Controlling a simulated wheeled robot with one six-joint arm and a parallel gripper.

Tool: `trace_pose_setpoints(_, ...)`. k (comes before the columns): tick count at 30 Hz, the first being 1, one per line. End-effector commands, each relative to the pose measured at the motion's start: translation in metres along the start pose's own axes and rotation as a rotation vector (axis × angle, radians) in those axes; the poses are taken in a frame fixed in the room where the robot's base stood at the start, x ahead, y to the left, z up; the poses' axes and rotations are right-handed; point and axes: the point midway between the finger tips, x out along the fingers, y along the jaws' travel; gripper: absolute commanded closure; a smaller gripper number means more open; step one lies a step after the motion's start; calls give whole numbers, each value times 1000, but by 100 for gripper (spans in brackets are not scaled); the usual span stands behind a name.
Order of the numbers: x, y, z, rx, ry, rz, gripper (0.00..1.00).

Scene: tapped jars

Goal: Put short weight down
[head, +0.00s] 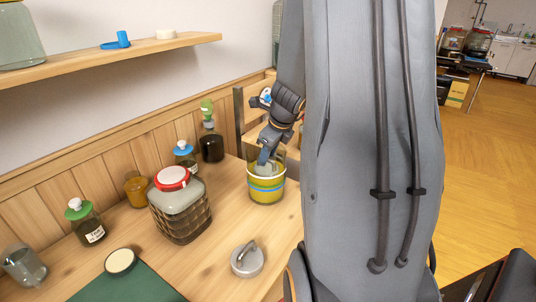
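My gripper (265,159) points down into the mouth of a yellow-green striped pot (267,190) with a white rim, standing on the wooden counter. The fingertips are small and partly hidden by the pot's mouth. I cannot tell whether they are open or shut, or whether they hold anything. A pale grey patch shows inside the pot around the fingers, but I cannot tell what it is. A grey metal weight (247,262) with a handle on top stands on the counter in front of the pot, apart from my gripper; I cannot tell whether it is the short one.
A large jar (180,212) with a red-rimmed lid stands left of the pot. Several bottles and an amber glass (137,189) line the back wall. A green mat (135,287) and a pale round lid (120,261) lie at front left. My arm hides the counter's right side.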

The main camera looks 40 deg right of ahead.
Motion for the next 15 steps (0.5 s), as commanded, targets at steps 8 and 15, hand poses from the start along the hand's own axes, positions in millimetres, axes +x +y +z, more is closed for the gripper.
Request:
trace_pose_setpoints(8, -3, -1, 1, -1, 0, 0, 70)
trace_pose_setpoints(15, -43, -2, 2, -2, -3, -4, 70)
